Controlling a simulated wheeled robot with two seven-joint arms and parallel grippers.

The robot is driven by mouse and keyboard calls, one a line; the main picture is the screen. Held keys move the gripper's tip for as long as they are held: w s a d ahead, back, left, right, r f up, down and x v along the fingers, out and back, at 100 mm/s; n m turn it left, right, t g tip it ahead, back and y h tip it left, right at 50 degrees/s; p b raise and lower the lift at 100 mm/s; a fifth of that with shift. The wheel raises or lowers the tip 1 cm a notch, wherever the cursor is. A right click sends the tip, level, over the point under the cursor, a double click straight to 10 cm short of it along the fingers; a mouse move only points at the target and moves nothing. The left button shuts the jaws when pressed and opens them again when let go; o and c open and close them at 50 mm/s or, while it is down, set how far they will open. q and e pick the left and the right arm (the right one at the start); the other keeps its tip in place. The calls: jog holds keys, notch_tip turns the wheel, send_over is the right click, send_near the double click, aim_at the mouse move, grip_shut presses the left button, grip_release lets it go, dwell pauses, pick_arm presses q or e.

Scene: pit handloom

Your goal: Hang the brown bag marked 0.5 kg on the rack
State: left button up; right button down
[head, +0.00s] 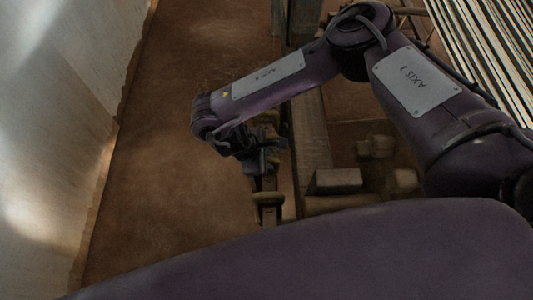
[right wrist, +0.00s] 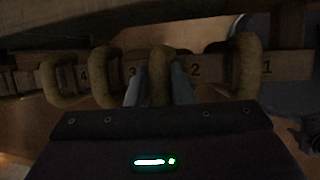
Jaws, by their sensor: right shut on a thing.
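In the right wrist view, a wooden rail (right wrist: 290,66) marked with numbers 1 to 4 runs across; it looks like the rack. My right gripper (right wrist: 158,92) has its two fingers on either side of a thick brown loop (right wrist: 160,62) between the numbers 2 and 3. It is shut on this loop, which lies at the rail. I cannot tell whether the loop hangs on the rail or belongs to the brown bag. No 0.5 kg mark is readable. In the head view, my right gripper (head: 262,161) is over the dark rail line. My left gripper is out of view.
More brown loops (right wrist: 247,66) sit along the rail on both sides, close to my fingers. In the head view, a block (head: 336,181) and rounded brown lumps (head: 380,146) lie right of the rail. Brown floor (head: 175,180) to the left is clear, up to a pale wall (head: 60,120).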

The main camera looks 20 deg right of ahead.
jog(key=shift+s+d, duration=0.1)
jog(key=shift+d, duration=0.15)
jog(key=shift+b+x, duration=0.65)
jog(key=shift+x, duration=0.2)
jog(key=shift+s+a+f+b, duration=0.1)
jog(key=shift+a+f+b, duration=0.15)
jog(key=shift+b, duration=0.05)
jog(key=shift+f, duration=0.15)
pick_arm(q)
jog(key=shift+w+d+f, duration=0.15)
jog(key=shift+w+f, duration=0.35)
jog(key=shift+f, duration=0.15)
pick_arm(e)
jog(key=shift+d, duration=0.1)
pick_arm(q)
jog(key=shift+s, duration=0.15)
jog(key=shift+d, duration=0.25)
pick_arm(e)
jog(key=shift+f, duration=0.15)
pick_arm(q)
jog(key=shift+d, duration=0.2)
pick_arm(e)
jog(key=shift+f, duration=0.1)
